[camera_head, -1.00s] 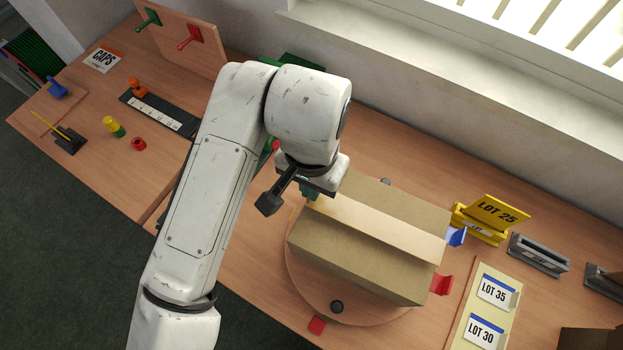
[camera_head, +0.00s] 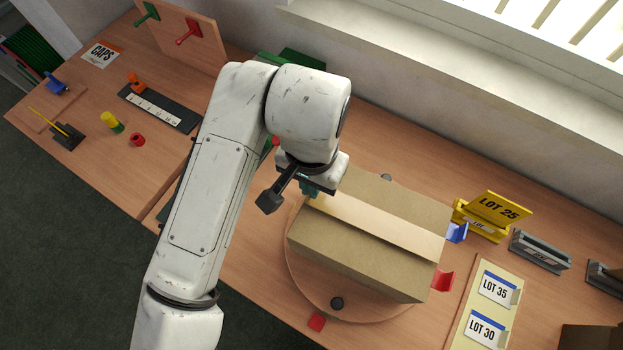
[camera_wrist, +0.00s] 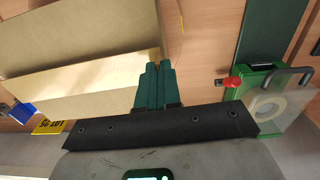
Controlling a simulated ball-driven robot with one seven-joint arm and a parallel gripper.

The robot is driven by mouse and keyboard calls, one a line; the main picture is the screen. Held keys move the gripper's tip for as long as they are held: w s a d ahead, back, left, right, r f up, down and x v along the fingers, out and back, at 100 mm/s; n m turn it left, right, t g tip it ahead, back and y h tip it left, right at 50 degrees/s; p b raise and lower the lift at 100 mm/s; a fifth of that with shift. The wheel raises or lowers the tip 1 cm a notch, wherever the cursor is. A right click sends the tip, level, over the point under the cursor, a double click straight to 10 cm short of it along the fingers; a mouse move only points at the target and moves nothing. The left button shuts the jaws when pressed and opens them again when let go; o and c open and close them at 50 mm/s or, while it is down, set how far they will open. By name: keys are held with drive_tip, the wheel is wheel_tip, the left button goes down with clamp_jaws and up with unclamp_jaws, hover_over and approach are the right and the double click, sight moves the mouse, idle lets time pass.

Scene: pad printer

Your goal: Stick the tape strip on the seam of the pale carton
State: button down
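The carton (camera_head: 365,264) is a tan box on a round wooden turntable (camera_head: 301,277). A paler, smooth band (camera_head: 385,228) runs lengthwise along it; I cannot tell whether this is the tape strip or bare board. The carton (camera_wrist: 70,35) and the band (camera_wrist: 80,86) also show in the wrist view. My gripper (camera_wrist: 155,66) has dark green fingers side by side, closed together, at the near end of the band. In the head view my gripper (camera_head: 309,188) is mostly hidden by my wrist, at the carton's left end. No separate strip is clearly visible between the fingers.
A green dispenser with a pale roll (camera_wrist: 267,107) stands beside the gripper. Blue (camera_head: 457,233) and red (camera_head: 442,281) brackets stand at the carton's right end. A yellow LOT 25 holder (camera_head: 490,215) and a board of lot cards (camera_head: 490,300) lie further right.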

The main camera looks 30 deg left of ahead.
drive_tip(key=shift+f, duration=0.55)
idle(1.0)
drive_tip(key=c, duration=1.3)
unclamp_jaws()
drive_tip(key=shift+o, duration=0.2)
drive_tip(key=shift+r, duration=0.1)
drive_tip(key=shift+r+p, duration=2.55)
drive_tip(key=shift+r, duration=0.45)
